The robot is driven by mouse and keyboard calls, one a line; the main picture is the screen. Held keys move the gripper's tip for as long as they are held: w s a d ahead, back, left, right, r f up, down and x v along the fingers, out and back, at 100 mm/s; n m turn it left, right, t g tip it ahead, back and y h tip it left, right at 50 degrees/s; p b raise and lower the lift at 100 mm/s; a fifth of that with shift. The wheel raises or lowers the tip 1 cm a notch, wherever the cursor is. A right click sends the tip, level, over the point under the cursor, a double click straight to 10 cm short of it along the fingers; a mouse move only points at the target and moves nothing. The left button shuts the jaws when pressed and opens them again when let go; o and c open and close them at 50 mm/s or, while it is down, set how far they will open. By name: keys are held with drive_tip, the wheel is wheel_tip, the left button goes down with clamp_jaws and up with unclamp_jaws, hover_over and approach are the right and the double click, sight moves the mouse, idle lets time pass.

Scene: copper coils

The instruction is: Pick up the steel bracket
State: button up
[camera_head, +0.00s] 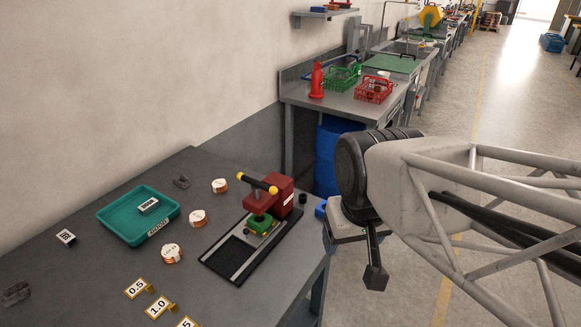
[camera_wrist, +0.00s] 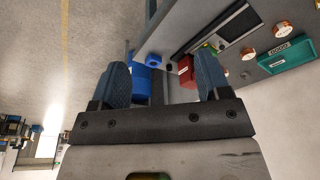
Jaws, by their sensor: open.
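Two small grey metal pieces that look like brackets lie on the dark table. One grey piece (camera_head: 182,182) is near the wall, behind the teal tray; the other grey piece (camera_head: 16,294) is at the near left edge of the head view. I cannot tell for certain which is the steel bracket. My gripper (camera_head: 375,274) hangs beyond the table's right edge, well apart from both pieces. In the wrist view my gripper (camera_wrist: 162,82) has its two fingers wide apart with nothing between them. Neither grey piece is clear in the wrist view.
A teal tray (camera_head: 110,218) holds a small labelled block. Copper coils (camera_head: 197,218) lie to its right. A red press (camera_head: 280,195) with a yellow-tipped handle stands at the table's right. Number cards (camera_head: 158,307) stand in front.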

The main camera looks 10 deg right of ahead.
drive_tip(key=shift+w, duration=0.1)
drive_tip(key=w+a+r+m, duration=0.2)
drive_tip(key=w+a, duration=0.5)
drive_tip(key=w, duration=0.2)
drive_tip(key=w+a+r+m, duration=0.1)
drive_tip(key=w+a+r, duration=0.1)
drive_tip(key=w+a, duration=0.6)
drive_tip(key=w+a+f+m+g, duration=0.15)
drive_tip(key=w+a, duration=0.25)
drive_tip(key=a, duration=0.6)
drive_tip(key=w+a+f+m, duration=0.2)
drive_tip(key=w+a+f, duration=0.15)
drive_tip(key=a, duration=0.75)
drive_tip(key=w+a+f+m+g, duration=0.15)
drive_tip(key=w+a, duration=0.25)
drive_tip(key=a, duration=0.6)
drive_tip(key=s+a+f+m, duration=0.1)
drive_tip(key=s+a+f, duration=0.2)
drive_tip(key=a, duration=0.8)
drive_tip(key=s+a+f+m, duration=0.1)
drive_tip(key=s+a+f, duration=0.1)
drive_tip(key=a+f, duration=0.6)
drive_tip(key=s+a+f+m, duration=0.1)
drive_tip(key=s+a+f, duration=0.2)
drive_tip(key=a, duration=1.2)
wheel_tip(320, 180, down, 3)
drive_tip(key=shift+s+r+m, duration=0.1)
drive_tip(key=shift+s+m, duration=0.2)
drive_tip(key=shift+s, duration=0.05)
